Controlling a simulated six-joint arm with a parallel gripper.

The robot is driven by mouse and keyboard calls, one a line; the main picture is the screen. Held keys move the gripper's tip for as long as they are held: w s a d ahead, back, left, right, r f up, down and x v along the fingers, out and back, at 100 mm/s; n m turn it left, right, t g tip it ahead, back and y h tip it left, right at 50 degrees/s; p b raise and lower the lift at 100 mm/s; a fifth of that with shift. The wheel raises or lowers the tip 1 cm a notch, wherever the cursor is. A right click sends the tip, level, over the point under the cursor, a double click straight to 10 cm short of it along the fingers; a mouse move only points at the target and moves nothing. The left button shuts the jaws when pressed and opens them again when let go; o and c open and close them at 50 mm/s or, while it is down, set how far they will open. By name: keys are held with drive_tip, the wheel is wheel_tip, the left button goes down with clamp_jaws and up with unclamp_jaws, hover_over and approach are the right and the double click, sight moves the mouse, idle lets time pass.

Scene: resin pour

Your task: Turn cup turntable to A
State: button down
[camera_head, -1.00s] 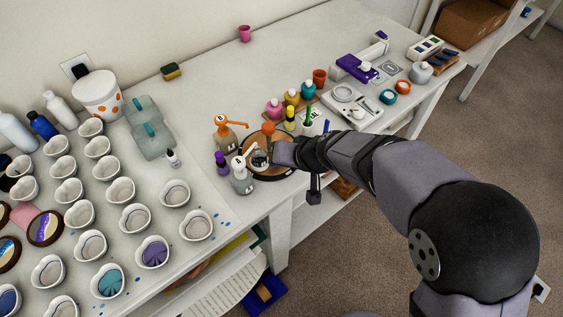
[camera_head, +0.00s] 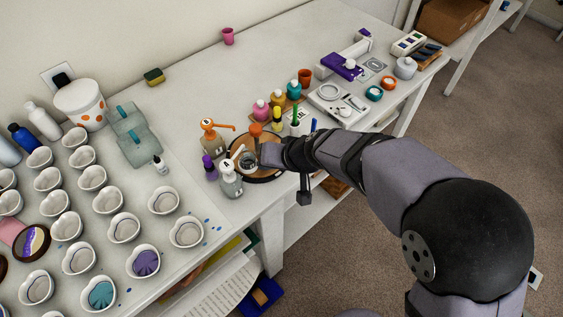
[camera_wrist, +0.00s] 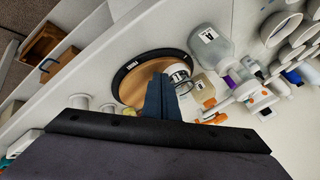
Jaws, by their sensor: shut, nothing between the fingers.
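The cup turntable is a round wooden disc with a black rim (camera_head: 262,180), near the front edge of the table. The wrist view shows its bare wooden top (camera_wrist: 135,88) and a small white label on the rim. A small cup (camera_head: 246,160) with a dark mark stands on it; it also shows in the wrist view (camera_wrist: 178,72). My gripper (camera_head: 266,154) is shut and empty, low over the disc beside the cup. In the wrist view its blue fingers (camera_wrist: 162,82) overlap the disc near the cup; contact cannot be told. My gripper and arm hide part of the disc.
A clear pump bottle marked A (camera_head: 230,182) and an orange-pump bottle (camera_head: 209,143) stand close left of the turntable. Colored bottles (camera_head: 277,100) stand behind it. Many white molds (camera_head: 123,227) fill the left.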

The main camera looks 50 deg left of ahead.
drive_tip(key=shift+w+d+f+b, duration=0.15)
drive_tip(key=shift+w+d+b, duration=0.1)
drive_tip(key=shift+d+b, duration=0.05)
drive_tip(key=shift+w+d+f+b, duration=0.1)
drive_tip(key=shift+w+d+b, duration=0.6)
drive_tip(key=shift+d+b, duration=0.25)
drive_tip(key=v, duration=1)
drive_tip(key=shift+s+d+r+b, duration=0.2)
drive_tip(key=shift+s+d+b, duration=0.05)
drive_tip(key=shift+s+b, duration=0.1)
drive_tip(key=s+d+f+m+h, duration=0.1)
drive_tip(key=d+f+h, duration=0.2)
drive_tip(key=d+f, duration=0.35)
drive_tip(key=s+d+f+h, duration=0.15)
drive_tip(key=d+f, duration=0.25)
drive_tip(key=d, duration=0.5)
drive_tip(key=w+d+m+h+p, duration=0.1)
drive_tip(key=d+m, duration=0.3)
drive_tip(key=d, duration=1)
drive_tip(key=w+d+r+m+h+p, duration=0.1)
drive_tip(key=w+d+m, duration=0.3)
drive_tip(key=d, duration=1)
drive_tip(key=shift+w+r+m+t+h+p, duration=0.15)
drive_tip(key=shift+w+m+t+h+p, duration=0.15)
drive_tip(key=shift+m+h+p, duration=0.15)
